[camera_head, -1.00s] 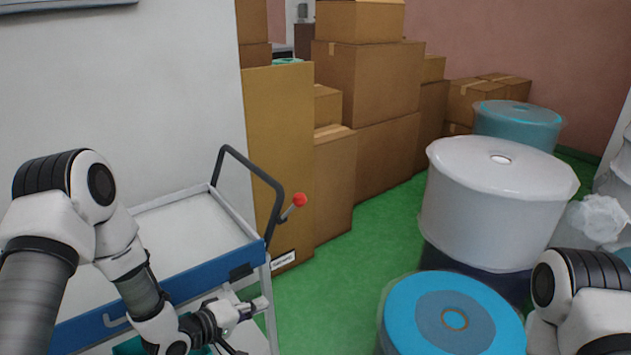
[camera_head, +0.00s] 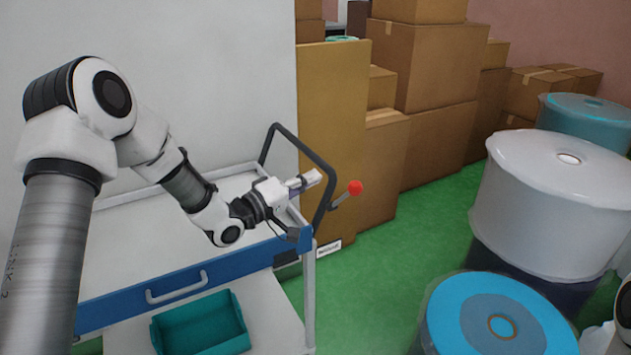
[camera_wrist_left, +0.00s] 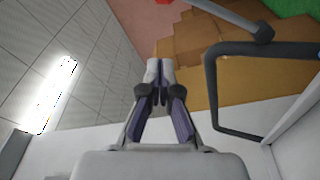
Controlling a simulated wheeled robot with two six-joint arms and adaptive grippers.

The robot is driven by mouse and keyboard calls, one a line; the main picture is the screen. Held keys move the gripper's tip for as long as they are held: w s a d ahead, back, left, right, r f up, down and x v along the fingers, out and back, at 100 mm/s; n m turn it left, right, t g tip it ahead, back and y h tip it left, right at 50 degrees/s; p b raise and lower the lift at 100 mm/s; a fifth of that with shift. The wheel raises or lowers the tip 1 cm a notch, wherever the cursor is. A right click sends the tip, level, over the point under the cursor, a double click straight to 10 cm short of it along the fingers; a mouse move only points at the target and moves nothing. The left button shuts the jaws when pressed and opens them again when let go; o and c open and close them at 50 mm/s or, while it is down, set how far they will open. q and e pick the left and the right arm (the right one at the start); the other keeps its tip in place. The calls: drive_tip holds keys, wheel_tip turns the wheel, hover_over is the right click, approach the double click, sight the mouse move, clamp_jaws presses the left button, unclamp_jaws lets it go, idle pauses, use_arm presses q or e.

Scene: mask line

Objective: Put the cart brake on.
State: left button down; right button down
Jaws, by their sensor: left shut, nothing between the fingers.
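The cart (camera_head: 225,258) is white with a blue front edge and a dark tubular push handle (camera_head: 318,165) at its right end. The brake lever (camera_head: 342,198) is a short grey rod with a red ball knob (camera_head: 355,187), tilted up to the right beside the handle. My left gripper (camera_head: 314,178) is shut and empty above the cart's right end, just left of the handle and knob. In the left wrist view the shut fingers (camera_wrist_left: 160,72) point up the picture, with the lever rod (camera_wrist_left: 228,16) beyond them to the upper right. My right gripper is out of view.
A teal bin (camera_head: 200,325) sits on the cart's lower shelf. Cardboard boxes (camera_head: 430,65) stand behind the handle. Large rolls, one white (camera_head: 560,200) and one blue (camera_head: 460,320), stand to the right. Green floor lies open between cart and rolls.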

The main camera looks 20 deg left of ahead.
sight(348, 188)
use_arm(q)
drive_tip(key=w+d+f+p, duration=0.1)
drive_tip(key=w+d, duration=0.3)
drive_tip(key=d, duration=0.2)
drive_tip(key=shift+p, duration=0.4)
drive_tip(key=shift+d+f, duration=0.15)
drive_tip(key=shift+f, duration=0.05)
drive_tip(key=shift+s+d+f+m+b, duration=0.35)
drive_tip(key=shift+d+f+m+b, duration=0.25)
drive_tip(key=shift+b, duration=0.5)
drive_tip(key=s+d+f+m+h+b, duration=0.1)
drive_tip(key=s+d+f+m+b, duration=0.1)
drive_tip(key=f+m+b, duration=0.3)
drive_tip(key=s+d+f+m+h+b, duration=0.1)
drive_tip(key=d+f+m+h+b, duration=0.1)
drive_tip(key=f+m+b, duration=0.4)
drive_tip(key=b, duration=0.2)
drive_tip(key=shift+s+d+m+b, duration=0.15)
drive_tip(key=shift+s+m+b, duration=0.2)
drive_tip(key=shift+m+b, duration=0.05)
